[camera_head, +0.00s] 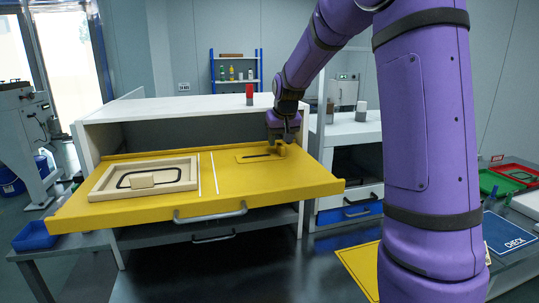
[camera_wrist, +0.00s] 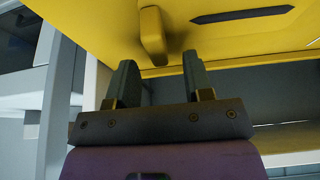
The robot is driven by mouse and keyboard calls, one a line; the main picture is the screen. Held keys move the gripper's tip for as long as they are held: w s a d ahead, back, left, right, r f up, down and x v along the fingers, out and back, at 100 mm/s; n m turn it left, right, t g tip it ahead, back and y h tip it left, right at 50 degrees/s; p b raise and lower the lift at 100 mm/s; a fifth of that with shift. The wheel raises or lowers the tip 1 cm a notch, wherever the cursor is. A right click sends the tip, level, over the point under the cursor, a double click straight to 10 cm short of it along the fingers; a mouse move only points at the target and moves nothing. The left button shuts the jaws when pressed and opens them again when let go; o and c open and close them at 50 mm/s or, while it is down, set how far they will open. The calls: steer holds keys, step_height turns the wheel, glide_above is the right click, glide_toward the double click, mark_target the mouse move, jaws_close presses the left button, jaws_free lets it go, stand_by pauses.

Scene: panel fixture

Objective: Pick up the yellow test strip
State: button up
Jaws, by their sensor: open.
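A small upright yellow piece (camera_wrist: 152,36), most likely the yellow test strip, stands on the yellow pull-out panel (camera_head: 240,187). In the head view this yellow piece (camera_head: 281,148) is at the panel's back right, partly hidden by my gripper (camera_head: 283,138). In the wrist view my gripper (camera_wrist: 159,62) is open, with two dark fingers apart and nothing between them. The yellow piece lies just beyond the fingertips, roughly in line with the gap. I cannot tell whether a finger touches it.
A dark slot (camera_wrist: 242,15) lies beside the yellow piece. A beige framed tray (camera_head: 110,191) with a block sits on the panel's left. The panel's front middle is clear.

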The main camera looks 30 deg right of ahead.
steer(key=shift+x, duration=0.75)
steer(key=shift+c, duration=0.2)
jaws_close()
steer(key=shift+r, duration=0.1)
